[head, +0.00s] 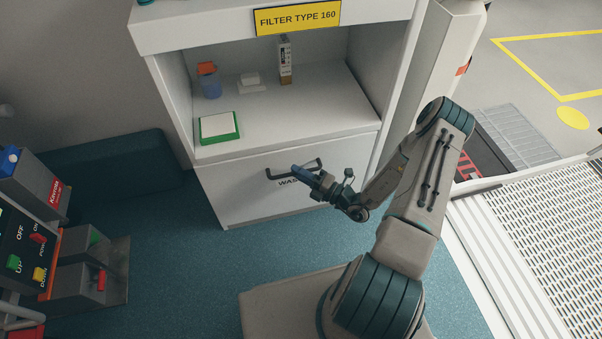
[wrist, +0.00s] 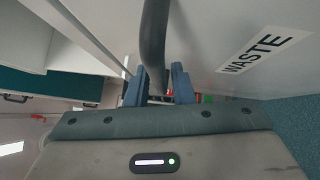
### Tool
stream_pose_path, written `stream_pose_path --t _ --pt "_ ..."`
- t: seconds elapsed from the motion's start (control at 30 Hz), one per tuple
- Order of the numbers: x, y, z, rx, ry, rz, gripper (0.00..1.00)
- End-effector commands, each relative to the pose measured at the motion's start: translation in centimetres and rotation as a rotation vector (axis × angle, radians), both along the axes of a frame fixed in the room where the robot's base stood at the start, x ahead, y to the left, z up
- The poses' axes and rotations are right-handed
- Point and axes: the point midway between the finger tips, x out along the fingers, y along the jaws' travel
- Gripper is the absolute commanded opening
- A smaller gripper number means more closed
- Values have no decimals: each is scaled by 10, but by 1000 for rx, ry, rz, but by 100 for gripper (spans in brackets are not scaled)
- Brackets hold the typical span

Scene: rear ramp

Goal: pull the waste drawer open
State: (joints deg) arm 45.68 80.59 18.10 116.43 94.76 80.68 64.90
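The waste drawer (head: 243,198) is the white lower front of the cabinet, and it looks closed and flush. Its dark bar handle (head: 308,165) sits near the top of that front, with the lettering partly hidden by my gripper. My gripper (head: 297,169) is at the handle in the head view. In the wrist view the handle (wrist: 154,38) runs down between the two blue fingers (wrist: 158,84) of my gripper. The fingers stand apart with a narrow gap beside the bar, so they look open around it. Firm contact is not visible. The WASTE label (wrist: 264,50) is to the right.
The shelf above holds a green-edged box (head: 218,127), a blue bottle with an orange top (head: 209,82) and a tall carton (head: 285,62). A control box (head: 30,240) stands at left. Blue floor (head: 190,250) in front of the drawer is clear on the left.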

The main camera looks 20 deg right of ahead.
Motion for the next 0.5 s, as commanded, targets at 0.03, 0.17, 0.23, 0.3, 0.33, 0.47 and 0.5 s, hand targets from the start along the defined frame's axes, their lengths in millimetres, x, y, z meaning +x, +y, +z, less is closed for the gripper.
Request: stream_pose_path --t 0.03,0.17,0.23,0.3,0.33,0.47,0.5 --pt "3 3 0 -1 -1 1 22" --pt "6 6 1 -1 -1 0 22" --pt "6 6 2 0 0 0 22" --pt "6 6 2 0 0 0 22" --pt "6 6 2 0 0 0 22" --pt "6 6 2 0 0 0 5" --pt "6 6 2 0 0 0 0"
